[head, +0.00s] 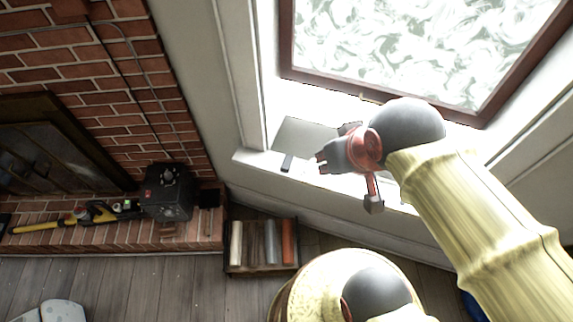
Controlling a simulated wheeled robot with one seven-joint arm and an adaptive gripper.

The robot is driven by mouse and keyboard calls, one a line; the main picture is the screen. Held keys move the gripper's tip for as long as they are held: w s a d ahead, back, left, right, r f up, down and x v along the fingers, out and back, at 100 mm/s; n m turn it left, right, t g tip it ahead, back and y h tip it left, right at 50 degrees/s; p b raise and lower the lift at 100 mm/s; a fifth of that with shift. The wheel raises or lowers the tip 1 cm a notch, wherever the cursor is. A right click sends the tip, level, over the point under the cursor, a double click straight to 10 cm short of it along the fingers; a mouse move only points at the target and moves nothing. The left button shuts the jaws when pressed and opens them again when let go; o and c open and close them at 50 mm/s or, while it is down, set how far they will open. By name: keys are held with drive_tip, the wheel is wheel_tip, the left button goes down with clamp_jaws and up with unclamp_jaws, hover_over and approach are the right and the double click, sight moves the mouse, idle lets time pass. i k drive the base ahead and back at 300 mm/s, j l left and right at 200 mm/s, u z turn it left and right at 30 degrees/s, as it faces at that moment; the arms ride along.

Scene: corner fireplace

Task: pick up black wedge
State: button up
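The wedge's exact shape is too small to make out.
The flat grey panel (305,137) lies partly behind my gripper. A red-handled tool with a grey end (373,204) is below it. The window frame (330,83) rises behind. A crate of rolls (234,267) stands on the floor. A black box (166,194) sits on the brick hearth.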

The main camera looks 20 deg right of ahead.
sight(285, 167)
drive_tip(key=l, duration=0.4)
drive_tip(key=i+l+z, duration=0.15)
drive_tip(key=l, duration=0.2)
drive_tip(key=i+l, duration=0.15)
drive_tip(key=l, duration=0.15)
drive_tip(key=i+l+z, duration=0.1)
drive_tip(key=l, duration=0.2)
